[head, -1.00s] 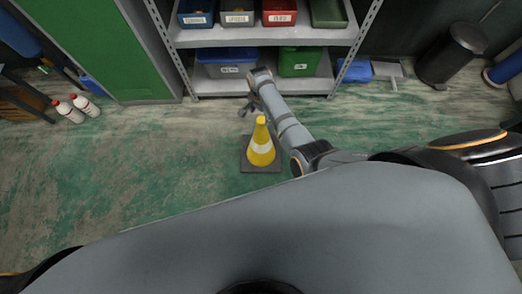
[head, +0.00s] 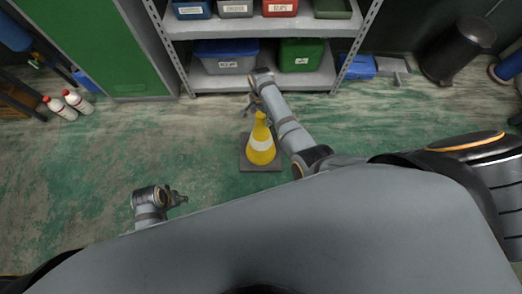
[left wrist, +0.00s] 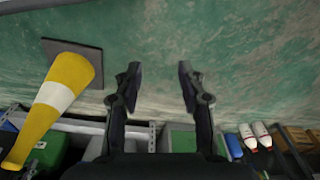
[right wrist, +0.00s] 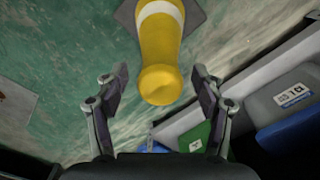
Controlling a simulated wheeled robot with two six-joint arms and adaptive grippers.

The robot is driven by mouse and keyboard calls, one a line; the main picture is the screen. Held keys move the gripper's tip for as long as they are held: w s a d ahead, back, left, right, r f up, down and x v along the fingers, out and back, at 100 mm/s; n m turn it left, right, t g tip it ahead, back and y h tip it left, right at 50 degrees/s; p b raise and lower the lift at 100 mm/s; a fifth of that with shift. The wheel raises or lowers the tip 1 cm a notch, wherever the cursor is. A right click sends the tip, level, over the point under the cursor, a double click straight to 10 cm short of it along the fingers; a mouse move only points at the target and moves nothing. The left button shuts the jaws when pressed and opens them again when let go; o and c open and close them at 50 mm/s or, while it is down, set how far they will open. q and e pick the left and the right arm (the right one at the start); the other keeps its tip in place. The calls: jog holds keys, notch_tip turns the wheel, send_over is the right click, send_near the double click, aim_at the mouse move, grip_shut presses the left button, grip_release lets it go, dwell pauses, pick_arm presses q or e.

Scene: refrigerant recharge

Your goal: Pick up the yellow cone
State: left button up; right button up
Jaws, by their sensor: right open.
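The yellow cone (head: 260,146) with a white band stands upright on its dark square base (head: 262,167) on the green floor. My right gripper (head: 252,104) is just behind the cone's tip on the shelf side, open and empty. In the right wrist view the cone (right wrist: 161,52) lies ahead, its tip near the gap between the open fingers (right wrist: 159,90). My left gripper (head: 180,198) is low and left of the cone, well apart from it. In the left wrist view its fingers (left wrist: 158,85) are open with only floor between them, and the cone (left wrist: 48,105) is at the left.
A metal shelf (head: 270,81) with bins, including a blue one (head: 226,58) and a green one (head: 301,54), stands behind the cone. White bottles (head: 68,104) stand at the left by a green cabinet (head: 88,45). A black bin (head: 457,50) is at the right. Floor left of the cone is clear.

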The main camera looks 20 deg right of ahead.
jog(key=shift+f, duration=0.25)
pick_arm(q)
jog(key=shift+d+r, duration=0.25)
jog(key=shift+r, duration=0.9)
pick_arm(e)
grip_shut()
jog(key=shift+w, duration=0.1)
